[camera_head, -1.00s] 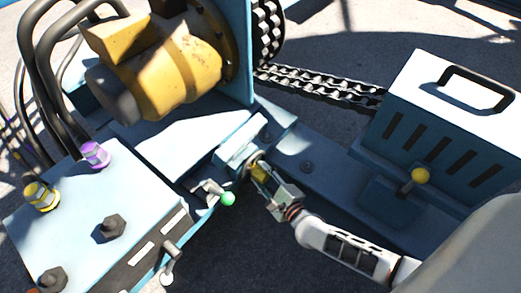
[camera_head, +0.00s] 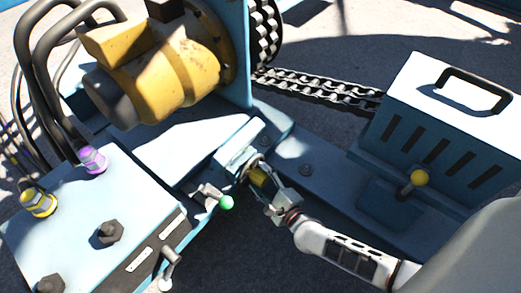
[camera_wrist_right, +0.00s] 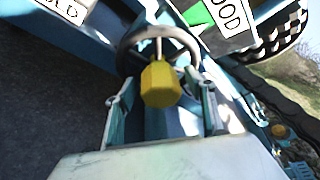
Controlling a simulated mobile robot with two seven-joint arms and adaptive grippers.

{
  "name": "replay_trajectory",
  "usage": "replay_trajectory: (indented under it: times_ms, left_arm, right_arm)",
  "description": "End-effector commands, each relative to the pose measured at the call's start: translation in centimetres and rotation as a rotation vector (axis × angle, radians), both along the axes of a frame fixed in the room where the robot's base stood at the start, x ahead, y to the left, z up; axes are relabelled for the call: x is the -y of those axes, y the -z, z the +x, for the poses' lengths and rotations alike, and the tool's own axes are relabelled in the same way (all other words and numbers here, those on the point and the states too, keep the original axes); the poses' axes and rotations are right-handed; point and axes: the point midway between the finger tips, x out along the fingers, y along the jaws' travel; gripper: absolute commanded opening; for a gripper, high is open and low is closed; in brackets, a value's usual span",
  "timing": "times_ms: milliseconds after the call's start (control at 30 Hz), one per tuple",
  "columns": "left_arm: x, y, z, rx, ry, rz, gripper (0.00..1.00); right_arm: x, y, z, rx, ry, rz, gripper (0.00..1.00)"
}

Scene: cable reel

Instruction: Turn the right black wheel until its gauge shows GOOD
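The wheel is a dark ring (camera_wrist_right: 190,42) in the upper middle of the right wrist view, with a yellow handle (camera_wrist_right: 162,84) standing out from it. In the head view the yellow handle (camera_head: 259,177) shows below the light-blue block. My right gripper (camera_wrist_right: 164,100) has a finger on each side of the handle, with visible gaps; it is open. In the head view my right gripper (camera_head: 274,198) is just below the handle. A gauge plate reading GOOD (camera_wrist_right: 232,14), with a green patch beside it, is cut off at the top; I see no pointer. My left gripper is out of view.
A green-tipped lever (camera_head: 226,202) is close left of my right gripper. A blue box (camera_head: 75,215) with black knobs stands at left. A vented box (camera_head: 440,130) with a yellow-knobbed lever (camera_head: 420,177) stands at right. A chain (camera_head: 320,88) runs behind.

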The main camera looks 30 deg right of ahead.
Motion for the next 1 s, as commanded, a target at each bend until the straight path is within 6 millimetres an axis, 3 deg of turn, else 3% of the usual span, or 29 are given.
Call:
replay_trajectory:
  times_ms: [167, 600, 1000]
  left_arm:
    - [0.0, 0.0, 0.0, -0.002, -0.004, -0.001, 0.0]
    - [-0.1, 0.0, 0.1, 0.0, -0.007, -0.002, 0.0]
    - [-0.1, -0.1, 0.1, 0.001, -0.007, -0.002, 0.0]
  right_arm:
    - [0.0, -0.1, -1.2, -0.002, 0.0, 0.001, 0.55]
    - [0.1, -1.5, -6.9, -0.001, -0.001, -0.001, 0.55]
    - [0.1, -1.6, -7.3, 0.0, 0.0, -0.001, 0.55]
